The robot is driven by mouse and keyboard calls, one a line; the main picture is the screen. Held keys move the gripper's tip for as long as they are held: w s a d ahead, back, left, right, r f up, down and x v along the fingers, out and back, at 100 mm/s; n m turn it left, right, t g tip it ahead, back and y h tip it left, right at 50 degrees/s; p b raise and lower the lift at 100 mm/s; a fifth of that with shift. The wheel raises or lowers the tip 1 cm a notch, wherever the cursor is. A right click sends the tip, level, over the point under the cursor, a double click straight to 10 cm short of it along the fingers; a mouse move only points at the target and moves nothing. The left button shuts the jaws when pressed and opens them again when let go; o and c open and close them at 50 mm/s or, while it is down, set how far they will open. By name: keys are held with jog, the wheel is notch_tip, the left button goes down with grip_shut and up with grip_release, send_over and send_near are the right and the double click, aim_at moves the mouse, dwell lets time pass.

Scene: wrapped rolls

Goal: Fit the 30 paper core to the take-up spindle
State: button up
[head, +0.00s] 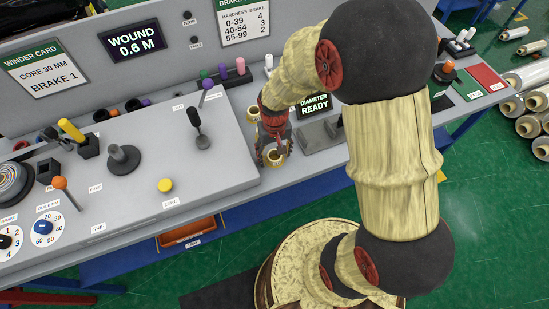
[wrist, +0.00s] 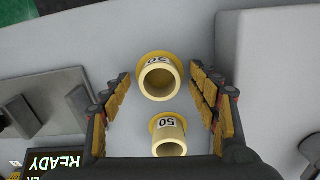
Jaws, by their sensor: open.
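The 30 paper core (wrist: 158,94), a cream tube on a yellow flange marked 30, stands upright on the grey bench. In the wrist view it lies between the open fingers of my gripper (wrist: 160,78), with space on both sides. In the head view my gripper (head: 274,148) is low over this core (head: 276,158). A similar core marked 50 (wrist: 168,149) stands beyond it. A dark grey disc with an upright stub (head: 123,157) stands on the raised console to the left; I cannot read its label to tell whether it is the take-up spindle.
The raised console (head: 215,150) edges close to my gripper's left. A screen (head: 314,103) reads diameter ready.

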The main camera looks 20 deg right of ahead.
jog(key=shift+c, duration=1.4)
jog(key=c, duration=1)
jog(key=shift+o, duration=0.2)
jog(key=shift+r, duration=0.1)
